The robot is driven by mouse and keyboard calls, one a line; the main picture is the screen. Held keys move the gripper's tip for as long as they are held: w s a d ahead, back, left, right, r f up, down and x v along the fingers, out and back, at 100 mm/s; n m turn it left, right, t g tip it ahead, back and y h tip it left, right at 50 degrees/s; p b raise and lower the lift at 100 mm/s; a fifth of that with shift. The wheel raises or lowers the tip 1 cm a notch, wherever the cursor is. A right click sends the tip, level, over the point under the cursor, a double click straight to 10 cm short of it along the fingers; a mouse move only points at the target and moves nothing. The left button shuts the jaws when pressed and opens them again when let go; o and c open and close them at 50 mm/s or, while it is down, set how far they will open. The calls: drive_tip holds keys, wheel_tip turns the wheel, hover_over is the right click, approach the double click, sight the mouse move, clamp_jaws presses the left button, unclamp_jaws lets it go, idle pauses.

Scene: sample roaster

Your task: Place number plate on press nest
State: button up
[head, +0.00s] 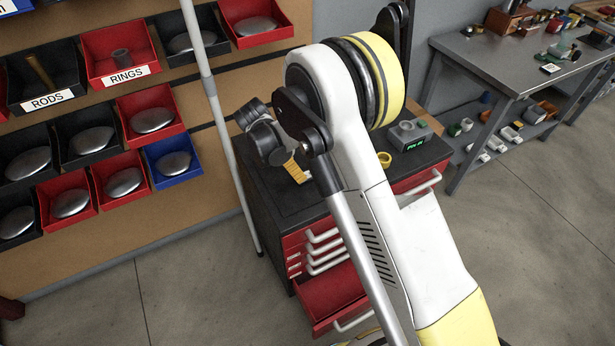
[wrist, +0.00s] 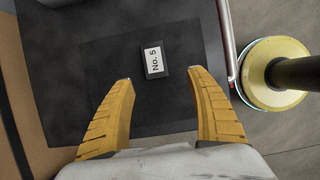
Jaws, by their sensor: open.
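The number plate (wrist: 154,60) is a small dark block with a white label reading "No. 5". In the wrist view it lies on a dark mat (wrist: 100,70) and sits ahead of my fingertips, roughly between their lines. My gripper (wrist: 160,77) is open and empty, its two yellow ribbed fingers apart on either side. In the head view one yellow finger of my gripper (head: 297,170) shows over the black cabinet top; my arm hides much of that area, and the plate cannot be seen there. I cannot make out a press nest in either view.
The red tool cabinet (head: 317,296) has a low drawer open. On its top are a grey device with a green display (head: 409,134) and a yellow ring (head: 384,159). A grey pole (head: 222,130) stands left of it. Bins line the wall board; a metal workbench (head: 490,60) stands behind right.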

drive_tip(key=x, duration=0.3)
drive_tip(key=shift+a+b, duration=0.1)
drive_tip(key=shift+b, duration=0.25)
drive_tip(key=b+x, duration=0.1)
drive_tip(key=x, duration=0.1)
drive_tip(key=w+b+x, duration=0.1)
drive_tip(key=x, duration=0.2)
drive_tip(key=shift+r, duration=0.1)
drive_tip(key=shift+c, duration=0.5)
clamp_jaws()
